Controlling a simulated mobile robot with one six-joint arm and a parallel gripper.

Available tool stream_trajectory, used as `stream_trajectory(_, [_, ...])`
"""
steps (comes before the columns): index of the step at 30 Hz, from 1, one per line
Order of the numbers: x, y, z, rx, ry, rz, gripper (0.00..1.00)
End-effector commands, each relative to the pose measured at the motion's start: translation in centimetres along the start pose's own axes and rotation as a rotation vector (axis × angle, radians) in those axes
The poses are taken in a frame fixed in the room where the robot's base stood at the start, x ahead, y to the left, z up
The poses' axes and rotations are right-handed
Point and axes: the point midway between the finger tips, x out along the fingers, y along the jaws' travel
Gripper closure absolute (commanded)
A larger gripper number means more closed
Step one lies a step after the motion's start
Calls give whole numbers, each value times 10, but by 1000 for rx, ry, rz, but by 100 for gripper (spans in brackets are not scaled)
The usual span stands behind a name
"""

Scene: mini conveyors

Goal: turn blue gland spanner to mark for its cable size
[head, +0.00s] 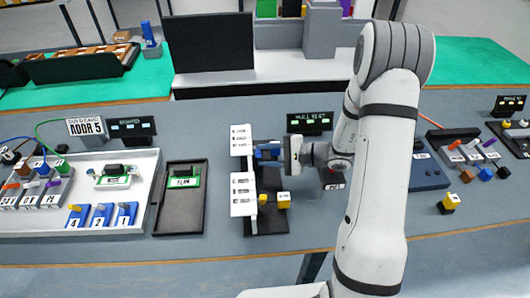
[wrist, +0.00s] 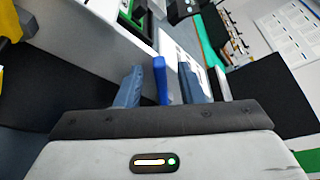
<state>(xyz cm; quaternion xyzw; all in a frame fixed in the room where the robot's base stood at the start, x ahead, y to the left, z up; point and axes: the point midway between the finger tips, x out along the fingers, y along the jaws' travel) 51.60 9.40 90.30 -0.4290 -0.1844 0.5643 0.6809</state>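The blue gland spanner (wrist: 162,80) shows in the wrist view as an upright bright blue bar between the two grey-blue fingers of my gripper (wrist: 160,86). A narrow gap shows on each side of it, so the fingers are around it but appear not to touch it. In the head view my gripper (head: 266,154) reaches in from the right at the black stand (head: 266,221), beside the white printed mark cards (head: 242,195). The spanner's pointer and the mark it faces are hidden or too small to read.
A yellow block-like piece (head: 283,200) sits on the same stand, nearer the front. A dark tray (head: 160,215) with a green board lies to the left. A small display (head: 310,122) stands behind, and a dark blue box (head: 428,175) is right of my arm.

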Motion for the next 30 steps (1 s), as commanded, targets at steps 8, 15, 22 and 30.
stream_trajectory(8, [8,0,0,-1,2,0,65])
stream_trajectory(15, [7,0,-1,-1,2,-1,77])
stream_trajectory(22, [7,0,-1,-1,3,-1,96])
stream_trajectory(30, [7,0,-1,0,3,-1,100])
